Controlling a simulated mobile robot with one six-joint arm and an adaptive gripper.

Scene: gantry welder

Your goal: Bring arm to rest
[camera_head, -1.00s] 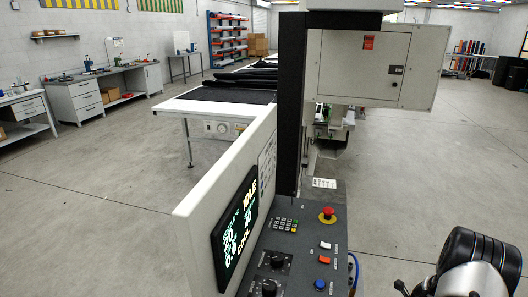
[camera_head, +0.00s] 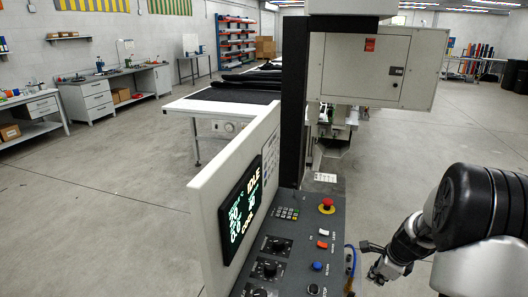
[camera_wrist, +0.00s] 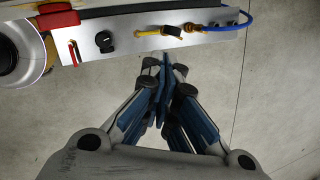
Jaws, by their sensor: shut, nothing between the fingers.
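My gripper (camera_head: 377,275) shows at the lower right of the head view, beside the right edge of the control panel (camera_head: 332,249) and apart from it. In the wrist view my gripper (camera_wrist: 166,72) points away from the camera, its blue-padded fingers together and empty over the grey floor. The panel carries a red emergency stop (camera_head: 326,205), a keypad, dials and coloured buttons. Its screen (camera_head: 240,208) reads IDLE and COOL. In the wrist view a metal side plate (camera_wrist: 150,38) with a black knob and yellow and blue cables lies just beyond the fingertips.
The welder's grey housing (camera_head: 385,68) and dark post (camera_head: 293,120) stand behind the panel. A white table (camera_head: 185,104) with dark rolled material extends behind. Workbenches (camera_head: 115,90) line the left wall. The floor (camera_head: 410,150) at right is open.

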